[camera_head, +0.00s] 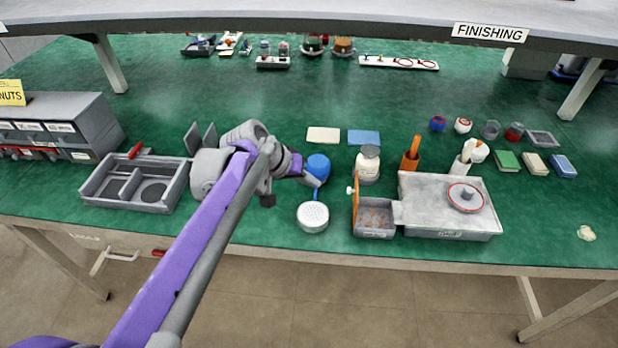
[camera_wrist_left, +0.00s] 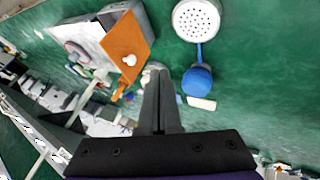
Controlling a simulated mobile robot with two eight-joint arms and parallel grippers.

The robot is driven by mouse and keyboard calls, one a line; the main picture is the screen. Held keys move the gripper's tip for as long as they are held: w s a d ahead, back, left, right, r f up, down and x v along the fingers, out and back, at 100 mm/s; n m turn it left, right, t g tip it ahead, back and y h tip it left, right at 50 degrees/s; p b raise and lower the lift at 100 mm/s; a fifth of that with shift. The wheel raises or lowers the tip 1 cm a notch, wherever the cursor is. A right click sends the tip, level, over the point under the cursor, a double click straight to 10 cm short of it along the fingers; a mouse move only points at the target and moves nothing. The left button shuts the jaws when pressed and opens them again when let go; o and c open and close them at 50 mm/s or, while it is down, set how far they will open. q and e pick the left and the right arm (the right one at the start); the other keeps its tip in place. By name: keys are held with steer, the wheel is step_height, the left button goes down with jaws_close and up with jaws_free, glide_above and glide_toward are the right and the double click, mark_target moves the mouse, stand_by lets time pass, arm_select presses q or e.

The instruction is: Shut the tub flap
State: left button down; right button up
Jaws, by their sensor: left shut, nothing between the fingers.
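The tub (camera_head: 375,231) is a small grey open box at the left end of a larger grey case. Its orange flap (camera_head: 355,203) stands upright along the tub's left side, with a white knob (camera_head: 350,190) facing left. In the left wrist view the orange flap (camera_wrist_left: 122,42) shows broad side on, at the upper left, with the knob on it. My left gripper (camera_head: 313,181) is shut and empty, left of the flap and apart from it, over the blue ball-shaped thing. Its closed fingers (camera_wrist_left: 161,85) also show in the left wrist view. My right gripper is not in view.
A white perforated disc (camera_head: 312,217) joined to a blue round part (camera_head: 318,165) lies left of the tub. A cream bottle (camera_head: 368,164) stands behind the flap, and an orange holder (camera_head: 410,158) behind the case (camera_head: 425,190). A divided grey tray (camera_head: 150,202) lies further left.

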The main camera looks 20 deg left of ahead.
arm_select(q)
steer(key=w+d+f, duration=0.3)
steer(key=d+f, duration=0.1)
steer(key=d, duration=0.1)
steer(key=shift+w+d, duration=0.35)
steer(key=shift+r, duration=0.15)
